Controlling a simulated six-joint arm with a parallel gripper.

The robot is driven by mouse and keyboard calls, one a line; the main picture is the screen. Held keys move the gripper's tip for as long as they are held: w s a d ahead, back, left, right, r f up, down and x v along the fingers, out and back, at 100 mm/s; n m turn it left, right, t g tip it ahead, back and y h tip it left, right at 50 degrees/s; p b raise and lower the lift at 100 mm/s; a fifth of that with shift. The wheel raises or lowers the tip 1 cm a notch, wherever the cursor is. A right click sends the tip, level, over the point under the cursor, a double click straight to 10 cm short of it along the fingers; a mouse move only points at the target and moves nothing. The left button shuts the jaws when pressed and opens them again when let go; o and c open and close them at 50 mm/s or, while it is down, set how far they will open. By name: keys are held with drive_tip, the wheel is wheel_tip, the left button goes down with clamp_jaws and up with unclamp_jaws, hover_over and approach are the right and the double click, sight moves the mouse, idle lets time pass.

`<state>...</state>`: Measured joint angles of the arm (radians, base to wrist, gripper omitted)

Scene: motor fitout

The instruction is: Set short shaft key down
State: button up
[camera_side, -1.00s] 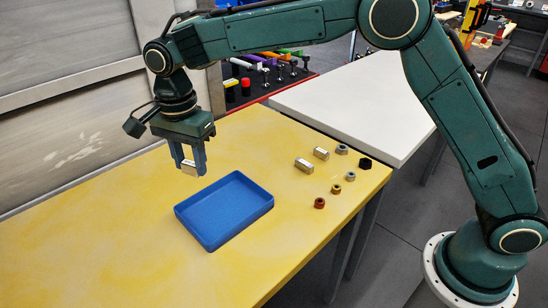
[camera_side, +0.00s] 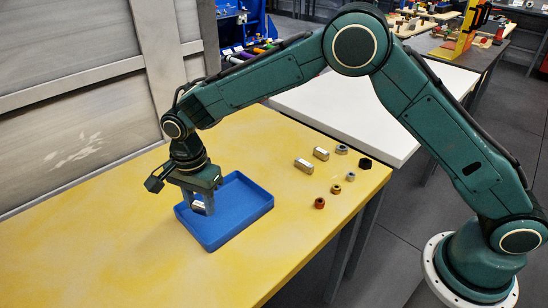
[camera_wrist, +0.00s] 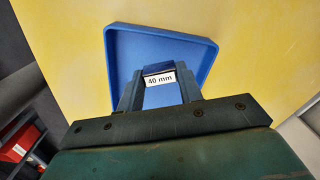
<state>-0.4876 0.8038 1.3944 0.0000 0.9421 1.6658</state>
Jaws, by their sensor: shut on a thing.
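My gripper (camera_side: 201,209) is shut on the short shaft key (camera_side: 198,205), a small silver block. It points down at the left part of the blue tray (camera_side: 245,205), low over or inside it. I cannot tell whether the key touches the tray floor. In the wrist view, the key (camera_wrist: 159,79) sits between my two fingertips, with a white label reading "40 mm". Behind it the blue tray (camera_wrist: 121,50) shows, bare where visible.
Two silver keys (camera_side: 303,166) (camera_side: 321,154) lie on the yellow table (camera_side: 130,245) right of the tray. Several nuts, including a red-brown one (camera_side: 319,202), and a black hex part (camera_side: 365,163) lie near them. A white surface (camera_side: 345,105) is behind.

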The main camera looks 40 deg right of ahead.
sight(203, 214)
drive_tip(key=shift+f, duration=1.95)
drive_tip(key=shift+f, duration=0.2)
drive_tip(key=o, duration=1.1)
drive_tip(key=shift+c, duration=0.2)
drive_tip(key=shift+r, duration=0.1)
wheel_tip(203, 214, up, 12)
drive_tip(key=shift+r, duration=0.1)
drive_tip(key=shift+d+r, duration=0.1)
